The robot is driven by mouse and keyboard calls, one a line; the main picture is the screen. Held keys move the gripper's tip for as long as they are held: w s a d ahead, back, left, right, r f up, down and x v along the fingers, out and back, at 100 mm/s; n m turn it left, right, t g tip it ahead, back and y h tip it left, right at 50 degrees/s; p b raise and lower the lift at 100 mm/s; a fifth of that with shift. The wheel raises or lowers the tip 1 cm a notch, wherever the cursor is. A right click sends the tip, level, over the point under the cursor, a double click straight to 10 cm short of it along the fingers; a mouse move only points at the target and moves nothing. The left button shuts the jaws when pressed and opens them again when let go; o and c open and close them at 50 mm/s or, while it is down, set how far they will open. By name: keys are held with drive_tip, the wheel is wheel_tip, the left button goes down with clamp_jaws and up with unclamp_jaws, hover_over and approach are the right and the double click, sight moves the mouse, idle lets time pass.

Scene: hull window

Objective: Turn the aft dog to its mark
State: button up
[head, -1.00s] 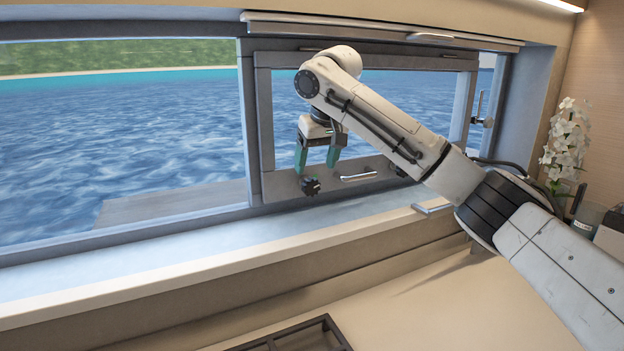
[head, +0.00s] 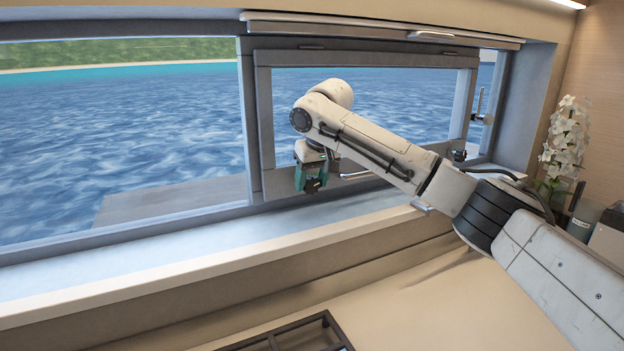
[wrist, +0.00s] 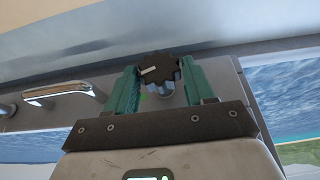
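A black lobed knob with a white line on its face (wrist: 158,69) is mounted on the lower rail of the framed window, at its left end; it also shows in the head view (head: 312,186). My gripper (wrist: 160,76), with green fingers, is at this knob, one finger on each side. The fingers look very close to the knob, but I cannot tell whether they press on it. A small green patch (wrist: 144,96) shows on the rail between the fingers. A second dark knob (head: 458,155) sits at the rail's right end. I cannot tell which is labelled aft.
A silver bar handle (wrist: 60,92) is on the rail beside my gripper. The sill (head: 150,270) below is clear. A silver lever (head: 480,104) is on the right frame. White flowers (head: 566,140) stand at the right. A dark tray (head: 328,322) lies at the bottom.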

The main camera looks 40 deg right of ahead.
drive_tip(key=c, duration=0.7)
drive_tip(key=shift+o, duration=0.2)
drive_tip(key=r+p, duration=0.1)
drive_tip(key=p, duration=0.1)
drive_tip(key=shift+w+a+y+p, duration=0.1)
drive_tip(key=shift+a+y+p, duration=0.05)
drive_tip(key=shift+y+p, duration=0.2)
drive_tip(key=shift+d+f+t+y+p, duration=0.25)
drive_tip(key=shift+f+t+y+p, duration=0.1)
drive_tip(key=shift+p, duration=0.65)
drive_tip(key=o, duration=1.1)
drive_tip(key=shift+f, duration=0.15)
drive_tip(key=shift+c, duration=0.2)
drive_tip(key=shift+s, duration=0.2)
drive_tip(key=b+v, duration=0.2)
drive_tip(key=v, duration=0.8)
drive_tip(key=shift+r, duration=0.4)
